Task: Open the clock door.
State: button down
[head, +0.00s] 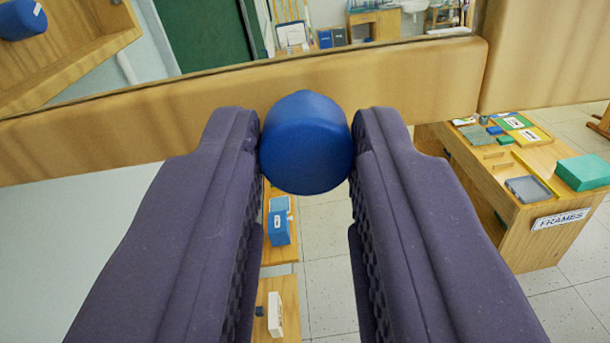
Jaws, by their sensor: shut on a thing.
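My gripper (306,140) has two purple padded fingers, and they are shut on a round blue knob (305,150). One fingertip presses on the knob's left side and the other on its right. The knob sits against a light wooden rail (420,85) that runs across the view behind it. I take this rail to be part of the clock door's frame, but no clock face or hinge shows.
A second blue knob (22,18) is on a wooden frame (100,45) at the upper left. At the right stands a wooden table (525,235) labelled FRAMES, with a green box (583,172) and flat items. Tiled floor (330,290) shows between the fingers.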

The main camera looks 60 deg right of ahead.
jog(key=shift+a+r, duration=0.1)
jog(key=shift+a, duration=0.15)
jog(key=c, duration=0.9)
grip_release()
jog(key=v, duration=0.8)
